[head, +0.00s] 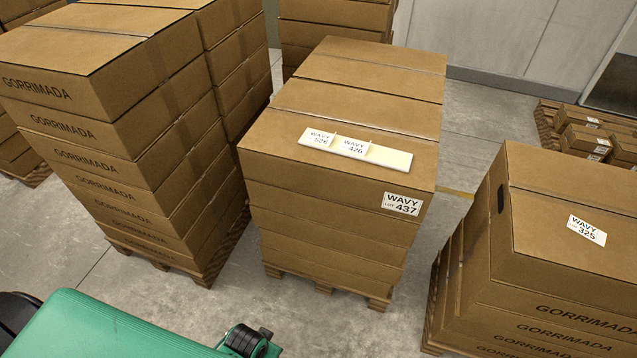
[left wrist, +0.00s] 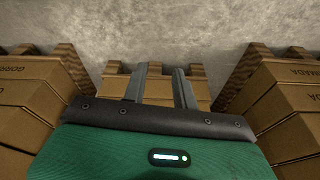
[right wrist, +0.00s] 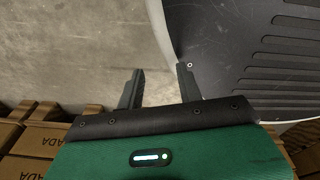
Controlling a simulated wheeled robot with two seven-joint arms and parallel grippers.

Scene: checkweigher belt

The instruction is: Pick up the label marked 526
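The label marked 526 (head: 319,139) is a small white card reading WAVY 526. It sits in the left part of a white holder strip (head: 392,158) on top of the middle carton stack. A second card marked 426 (head: 352,146) sits beside it, to its right. Neither gripper shows in the head view. In the left wrist view my left gripper (left wrist: 160,72) has its fingers apart with nothing between them, above the floor and a pallet edge. In the right wrist view my right gripper (right wrist: 159,70) has its fingers apart and empty above the floor.
The middle carton stack (head: 330,223) carries a WAVY 437 label (head: 402,204) on its front. Taller cartons (head: 85,90) stand at left. A stack at right (head: 570,240) bears a WAVY 325 label (head: 587,230). Floor gaps separate the stacks. A dark ribbed surface (right wrist: 265,60) borders my right gripper.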

